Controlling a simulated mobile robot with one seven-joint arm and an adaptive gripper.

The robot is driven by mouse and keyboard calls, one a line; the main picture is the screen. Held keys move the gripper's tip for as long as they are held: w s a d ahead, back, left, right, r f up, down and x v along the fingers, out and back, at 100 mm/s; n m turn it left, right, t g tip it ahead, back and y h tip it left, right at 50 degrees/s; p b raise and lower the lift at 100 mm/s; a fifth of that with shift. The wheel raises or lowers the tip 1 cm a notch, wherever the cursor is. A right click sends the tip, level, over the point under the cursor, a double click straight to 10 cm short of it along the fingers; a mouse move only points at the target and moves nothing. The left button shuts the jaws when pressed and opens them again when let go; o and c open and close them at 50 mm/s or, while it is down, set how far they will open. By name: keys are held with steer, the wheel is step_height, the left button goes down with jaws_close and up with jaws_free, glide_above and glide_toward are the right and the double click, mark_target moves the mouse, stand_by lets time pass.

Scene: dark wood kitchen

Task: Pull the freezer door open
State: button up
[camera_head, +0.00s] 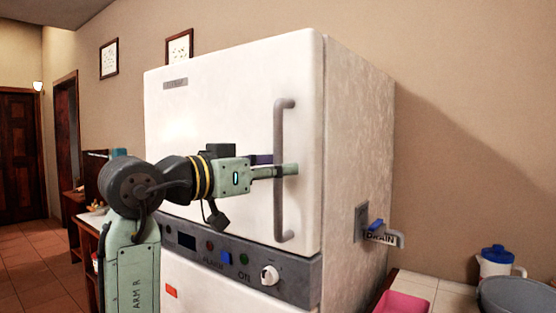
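The freezer is a large white cabinet with a closed upper door (215,115) facing me. A long grey vertical bar handle (284,120) stands out from the door's right side. My gripper (276,165) is at the middle of the handle, coming from the left. One green finger crosses in front of the bar. A darker finger reaches the bar's left side, and its tip is hidden there. I cannot tell whether the fingers are closed tight on the bar.
A control panel (235,262) with a white knob lies below the door. A drain valve with a blue lever (376,225) sticks out of the freezer's right side. A counter at lower right holds a pink tub (402,303), a blue-lidded jug (497,262) and a grey basin (520,297).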

steer(key=shift+w+d, duration=0.3)
steer(key=shift+c, duration=0.2)
jaws_close()
stand_by(0.6)
